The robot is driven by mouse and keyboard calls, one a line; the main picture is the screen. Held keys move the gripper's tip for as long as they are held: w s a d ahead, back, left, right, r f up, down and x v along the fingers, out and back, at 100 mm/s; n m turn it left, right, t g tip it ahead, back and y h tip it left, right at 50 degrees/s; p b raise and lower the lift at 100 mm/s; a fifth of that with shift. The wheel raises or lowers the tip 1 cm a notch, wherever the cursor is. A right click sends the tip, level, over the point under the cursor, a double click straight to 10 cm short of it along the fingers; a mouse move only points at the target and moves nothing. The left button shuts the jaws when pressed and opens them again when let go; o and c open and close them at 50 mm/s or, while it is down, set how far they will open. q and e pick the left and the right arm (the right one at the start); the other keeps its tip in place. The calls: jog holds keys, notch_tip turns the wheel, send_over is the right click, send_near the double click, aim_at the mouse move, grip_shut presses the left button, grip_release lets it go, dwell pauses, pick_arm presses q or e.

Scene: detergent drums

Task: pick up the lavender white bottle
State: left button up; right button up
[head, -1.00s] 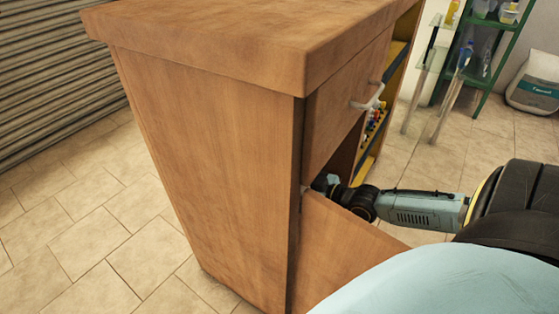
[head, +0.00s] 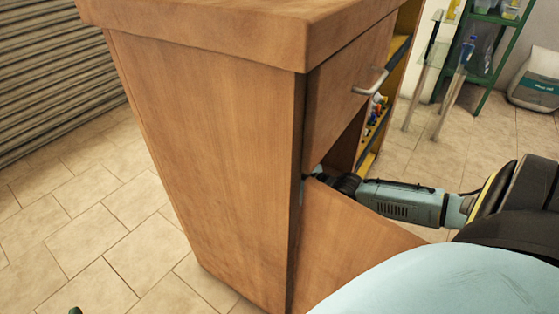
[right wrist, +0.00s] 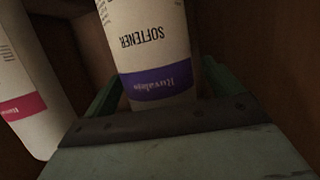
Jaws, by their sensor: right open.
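The lavender white bottle (right wrist: 150,40) is white with a purple band and the word SOFTENER, upside down in the right wrist view. My right gripper (right wrist: 160,88) is open, with its green fingers on either side of the purple-banded end. I cannot tell whether they touch it. In the head view my right arm reaches into the wooden cabinet (head: 205,150), which hides the gripper and bottle. A small dark piece at the bottom left edge, apparently the tip of my left gripper (head: 75,311), barely shows.
Another white bottle with a pink band (right wrist: 25,100) stands close at the left in the right wrist view. Dark cabinet walls enclose both bottles. A drawer with a metal handle (head: 371,83) is above the opening. An open wooden door panel (head: 345,240) lies below my right arm.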

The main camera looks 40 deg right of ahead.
grip_shut()
jog(key=shift+w+r, duration=0.1)
jog(key=shift+r, duration=0.1)
dwell(0.5)
